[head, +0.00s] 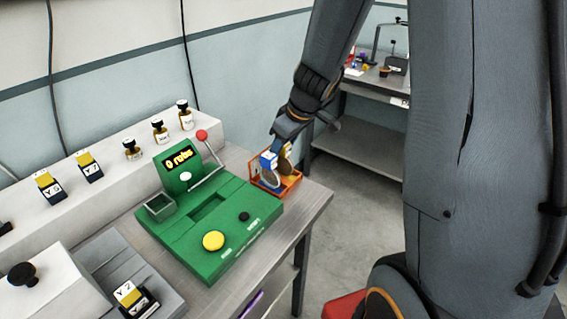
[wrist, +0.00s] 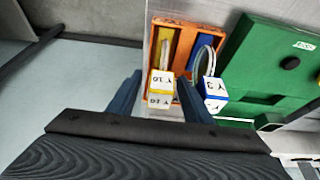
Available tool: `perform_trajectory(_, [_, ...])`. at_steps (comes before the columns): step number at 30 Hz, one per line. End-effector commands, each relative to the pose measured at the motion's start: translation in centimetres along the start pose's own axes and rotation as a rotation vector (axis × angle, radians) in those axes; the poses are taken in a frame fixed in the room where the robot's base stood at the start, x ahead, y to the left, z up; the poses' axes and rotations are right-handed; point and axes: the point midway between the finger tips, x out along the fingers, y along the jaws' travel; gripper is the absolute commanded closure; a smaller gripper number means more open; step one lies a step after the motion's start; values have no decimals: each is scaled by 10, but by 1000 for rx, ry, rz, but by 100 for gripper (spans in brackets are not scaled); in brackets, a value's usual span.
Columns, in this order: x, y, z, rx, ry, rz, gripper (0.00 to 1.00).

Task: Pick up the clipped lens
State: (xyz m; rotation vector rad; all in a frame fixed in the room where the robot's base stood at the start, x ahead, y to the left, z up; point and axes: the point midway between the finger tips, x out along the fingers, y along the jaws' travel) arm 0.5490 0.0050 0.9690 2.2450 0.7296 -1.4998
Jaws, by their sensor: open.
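An orange tray (wrist: 212,34) in the wrist view holds two labelled clip-like blocks. The blue-and-white block (wrist: 213,90) has a pale ring, like a lens (wrist: 203,62), rising from it. In the head view the orange tray (head: 292,187) is at the table's right end, with the blue block (head: 268,160) under my wrist. Which block the task means is not clear.
A green machine (head: 205,240) with a yellow button and red-knobbed lever stands left of the tray. Small bottles and yellow-topped blocks line the white ledge (head: 60,215) behind. Another bench (head: 370,85) stands further back. Floor is open right of the table.

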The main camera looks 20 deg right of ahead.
Motion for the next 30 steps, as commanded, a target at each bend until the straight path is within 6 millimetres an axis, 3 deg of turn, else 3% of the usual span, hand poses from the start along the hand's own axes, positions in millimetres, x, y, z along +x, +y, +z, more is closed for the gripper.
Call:
perform_trajectory(3, [9, 0, 0, 1, -1, -1, 55])
perform_trajectory(11, [10, 0, 0, 0, 0, 0, 55])
perform_trajectory(19, [10, 0, 0, 0, 0, 0, 99])
perform_trajectory(30, [6, 0, -2, -2, 1, 1, 99])
